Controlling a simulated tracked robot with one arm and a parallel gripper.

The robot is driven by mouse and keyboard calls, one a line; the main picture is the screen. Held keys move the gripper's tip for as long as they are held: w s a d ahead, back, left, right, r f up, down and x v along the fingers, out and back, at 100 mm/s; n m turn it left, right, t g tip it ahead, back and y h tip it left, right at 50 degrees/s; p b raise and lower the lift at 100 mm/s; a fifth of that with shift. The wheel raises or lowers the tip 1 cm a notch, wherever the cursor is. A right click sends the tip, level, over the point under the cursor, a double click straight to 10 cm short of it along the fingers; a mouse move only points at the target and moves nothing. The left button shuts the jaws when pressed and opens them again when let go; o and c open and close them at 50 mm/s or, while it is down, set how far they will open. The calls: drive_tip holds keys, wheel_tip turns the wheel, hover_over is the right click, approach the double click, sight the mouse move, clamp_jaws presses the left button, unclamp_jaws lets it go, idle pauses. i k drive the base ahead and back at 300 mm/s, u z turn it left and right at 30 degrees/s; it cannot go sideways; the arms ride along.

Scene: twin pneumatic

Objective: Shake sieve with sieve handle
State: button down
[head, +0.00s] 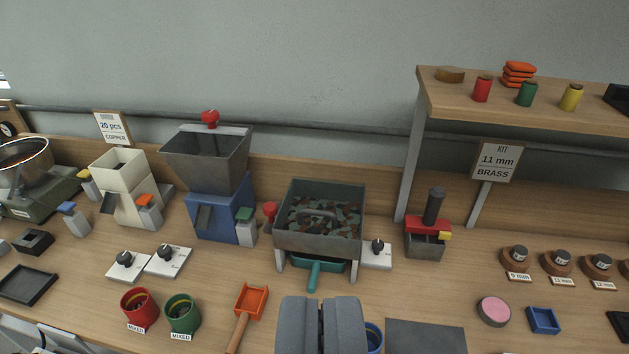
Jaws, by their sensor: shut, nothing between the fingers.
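The sieve (283,243) is a grey open box on legs, just right of the middle of the bench. Brown and green pieces (335,222) lie in it. A teal tray (325,266) with a handle pointing towards me sits below the box. My gripper (321,302) is shut and empty at the bottom centre. In the picture it is below the sieve and the tray handle, apart from both.
A blue hopper machine (225,217) and a red knob (269,209) stand left of the sieve. A white dial box (377,255) and a red-topped press (428,225) stand right. An orange scoop (251,300) and red and green cups (182,314) lie nearer. A shelf (530,106) overhangs the right.

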sight(270, 210)
drive_tip(key=z, duration=0.1)
drive_tip(key=i, duration=0.85)
drive_tip(key=u, duration=0.35)
